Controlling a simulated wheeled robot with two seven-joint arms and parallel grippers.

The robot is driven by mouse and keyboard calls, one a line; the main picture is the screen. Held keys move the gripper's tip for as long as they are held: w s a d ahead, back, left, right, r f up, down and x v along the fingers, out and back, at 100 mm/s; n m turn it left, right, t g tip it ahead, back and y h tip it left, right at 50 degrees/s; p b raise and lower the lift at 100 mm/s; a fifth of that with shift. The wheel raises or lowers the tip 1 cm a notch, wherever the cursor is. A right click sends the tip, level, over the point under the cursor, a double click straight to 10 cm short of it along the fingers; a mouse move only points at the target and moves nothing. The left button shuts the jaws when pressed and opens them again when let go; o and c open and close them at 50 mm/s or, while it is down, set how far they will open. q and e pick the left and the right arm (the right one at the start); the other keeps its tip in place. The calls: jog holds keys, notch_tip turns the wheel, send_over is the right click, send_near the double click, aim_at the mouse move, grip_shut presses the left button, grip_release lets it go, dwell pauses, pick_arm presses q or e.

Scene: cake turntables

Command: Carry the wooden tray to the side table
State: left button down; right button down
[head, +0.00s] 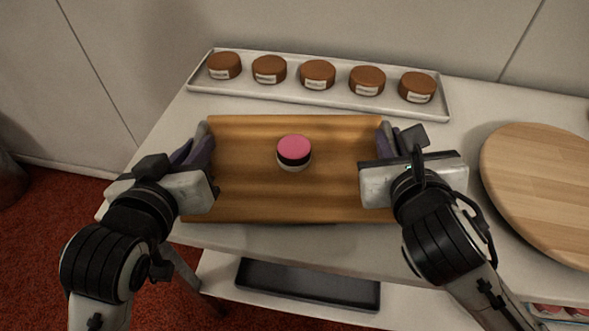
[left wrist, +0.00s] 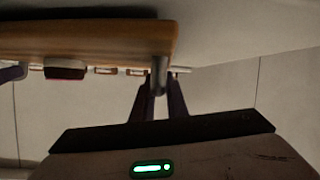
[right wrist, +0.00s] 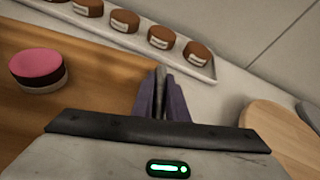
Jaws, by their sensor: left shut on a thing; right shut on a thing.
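The wooden tray (head: 250,190) is in the middle of the head view, over the white table. A small round cake (head: 294,152) with a pink top, a dark band and a pale base stands on it, a little above its middle. My left gripper (head: 205,138) is shut on the tray's left end. My right gripper (head: 383,138) is shut on the tray's right end. The left wrist view shows the tray's edge (left wrist: 90,38) at my left fingers (left wrist: 160,90). The right wrist view shows the tray (right wrist: 100,85) beside my right fingers (right wrist: 160,95). I cannot tell whether the tray touches the table.
A white tray (head: 440,112) with several brown labelled cakes lies behind, near the wall. A round wooden board (head: 545,190) is at the right. A dark shallow tray (head: 305,286) lies on the lower shelf (head: 215,272). Red carpet (head: 40,230) shows at left.

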pick_arm(q)
jog(key=shift+f, duration=0.45)
pick_arm(e)
jog(key=shift+f, duration=0.45)
pick_arm(q)
jog(key=c, duration=2.2)
grip_release()
jog(key=shift+f, duration=0.1)
pick_arm(e)
jog(key=c, duration=2.2)
grip_release()
pick_arm(q)
jog(key=o, duration=0.5)
jog(key=shift+c, duration=0.2)
pick_arm(e)
jog(key=o, duration=0.5)
jog(key=shift+c, duration=0.2)
